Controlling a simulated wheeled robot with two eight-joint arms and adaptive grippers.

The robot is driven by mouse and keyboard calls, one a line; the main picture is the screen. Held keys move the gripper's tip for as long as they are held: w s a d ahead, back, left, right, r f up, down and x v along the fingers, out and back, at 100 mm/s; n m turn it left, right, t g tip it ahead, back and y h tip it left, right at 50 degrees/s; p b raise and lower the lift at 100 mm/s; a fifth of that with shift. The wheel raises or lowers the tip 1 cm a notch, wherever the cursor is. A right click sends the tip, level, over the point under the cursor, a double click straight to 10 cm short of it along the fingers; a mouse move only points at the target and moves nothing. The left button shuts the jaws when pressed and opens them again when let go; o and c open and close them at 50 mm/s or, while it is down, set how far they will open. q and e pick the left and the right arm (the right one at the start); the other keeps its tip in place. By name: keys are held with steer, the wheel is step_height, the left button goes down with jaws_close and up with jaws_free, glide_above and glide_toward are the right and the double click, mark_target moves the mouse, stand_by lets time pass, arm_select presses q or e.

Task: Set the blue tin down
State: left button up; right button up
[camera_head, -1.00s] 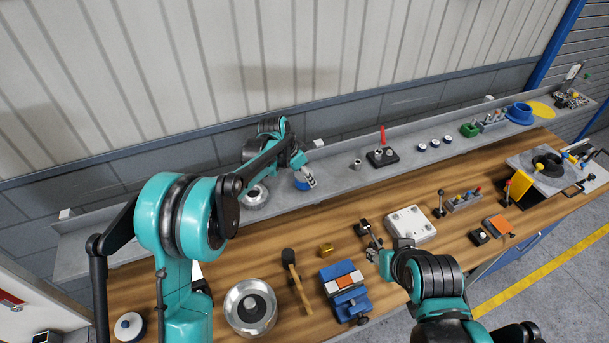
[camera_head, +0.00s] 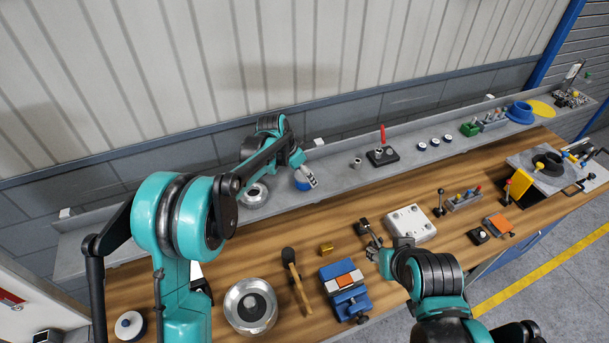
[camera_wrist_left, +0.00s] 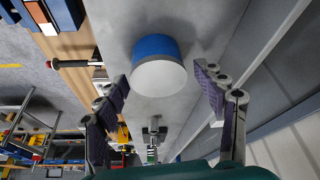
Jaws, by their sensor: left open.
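The blue tin (camera_head: 303,186) stands on the grey shelf behind the bench, partly hidden by my left gripper (camera_head: 311,180). In the left wrist view the tin (camera_wrist_left: 155,48) shows a blue side and a pale round end facing the camera. My left gripper (camera_wrist_left: 163,86) is open there, its dark pads spread to either side with visible gaps from the tin. My right gripper (camera_head: 373,252) is over the wooden bench beside a white plate, apart from the tin; its jaws are too small to read.
A silver round part (camera_head: 255,195) stands left of the tin on the grey shelf (camera_head: 340,180). A small metal fitting (camera_head: 356,163) and a red-handled base (camera_head: 382,154) stand to the right. The white plate (camera_head: 410,224) and blue vise (camera_head: 346,290) are on the bench.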

arm_select(q)
steer(key=v, duration=1.1)
steer(key=s+a+r+n+t+y, duration=0.1)
steer(key=s+a+r+n, duration=0.2)
steer(key=s, duration=0.5)
steer(key=s+a+r+n+t+y, duration=0.1)
steer(key=s+a+n, duration=0.1)
steer(key=s+a, duration=0.45)
steer(key=s+a+f+n+t, duration=0.1)
steer(key=s+a+f+n, duration=0.1)
steer(key=s, duration=0.5)
steer(key=s+a+f+n+t+y, duration=0.1)
steer(key=s+a+f+n, duration=0.1)
steer(key=s, duration=0.6)
steer(key=shift+s+a+f+n+y, duration=0.2)
steer(key=shift+f+n+y, duration=0.1)
steer(key=shift+f+n, duration=0.55)
steer(key=shift+f, duration=0.1)
